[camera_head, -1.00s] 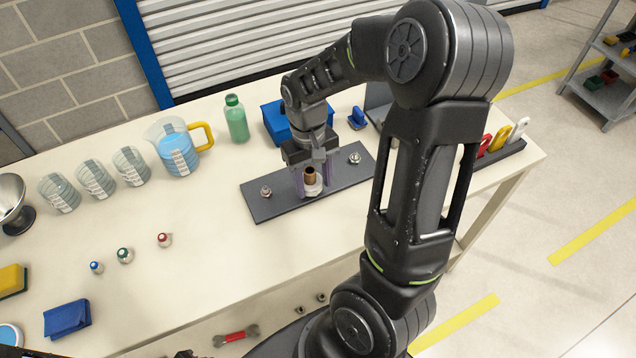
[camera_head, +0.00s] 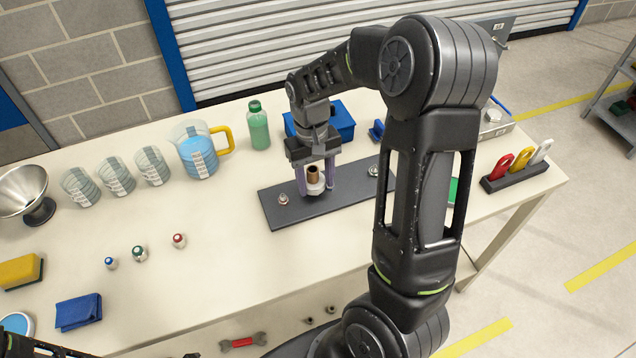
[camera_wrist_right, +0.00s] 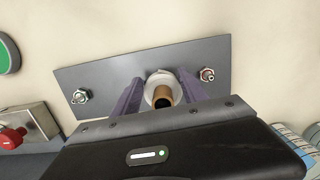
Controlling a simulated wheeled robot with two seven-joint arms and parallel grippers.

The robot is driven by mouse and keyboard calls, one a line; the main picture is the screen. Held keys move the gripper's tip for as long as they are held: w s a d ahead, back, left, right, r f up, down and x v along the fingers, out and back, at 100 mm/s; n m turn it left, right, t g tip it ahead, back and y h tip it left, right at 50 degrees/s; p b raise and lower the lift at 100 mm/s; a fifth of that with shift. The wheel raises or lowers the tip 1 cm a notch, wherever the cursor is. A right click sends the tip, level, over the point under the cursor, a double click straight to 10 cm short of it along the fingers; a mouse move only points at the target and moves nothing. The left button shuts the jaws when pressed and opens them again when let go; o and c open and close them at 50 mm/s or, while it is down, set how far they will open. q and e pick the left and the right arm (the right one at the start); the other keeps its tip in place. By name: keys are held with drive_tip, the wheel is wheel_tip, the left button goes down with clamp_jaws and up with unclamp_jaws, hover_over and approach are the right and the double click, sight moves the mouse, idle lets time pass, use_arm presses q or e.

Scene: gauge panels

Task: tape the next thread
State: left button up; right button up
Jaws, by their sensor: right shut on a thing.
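A dark grey panel (camera_head: 345,195) lies on the table with a small metal threaded fitting (camera_head: 283,199) near its left end and another (camera_head: 373,170) near its right end. Both also show in the right wrist view, a silvery one (camera_wrist_right: 80,97) at left and a coppery one (camera_wrist_right: 207,75) at right. My right gripper (camera_head: 315,180) points down over the panel's middle. Its purple fingers are shut on a white ring with a brown, copper-coloured core (camera_wrist_right: 161,93), apparently the tape roll. Whatever lies under the roll is hidden.
Behind the panel are a blue box (camera_head: 340,122), a green bottle (camera_head: 258,128) and a jug of blue liquid (camera_head: 197,155). A rack (camera_head: 515,178) of coloured tags stands at right.

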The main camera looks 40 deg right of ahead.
sight(319, 176)
drive_tip(key=shift+w+d+r, duration=0.3)
drive_tip(key=shift+w+d, duration=0.45)
drive_tip(key=shift+w, duration=0.05)
drive_tip(key=shift+w+d+r, duration=0.1)
drive_tip(key=shift+d, duration=0.3)
drive_tip(key=shift+w+d+r, duration=0.1)
drive_tip(key=shift+d+r, duration=0.05)
drive_tip(key=shift+r, duration=0.25)
drive_tip(key=shift+w+d+p, duration=0.3)
drive_tip(key=shift+d+p, duration=0.15)
drive_tip(key=shift+p, duration=0.15)
drive_tip(key=shift+r, duration=0.25)
drive_tip(key=shift+s+a+r+p, duration=0.15)
drive_tip(key=shift+a+r+p, duration=0.3)
drive_tip(key=shift+r, duration=0.2)
drive_tip(key=shift+r+p, duration=0.75)
drive_tip(key=shift+r, duration=1.05)
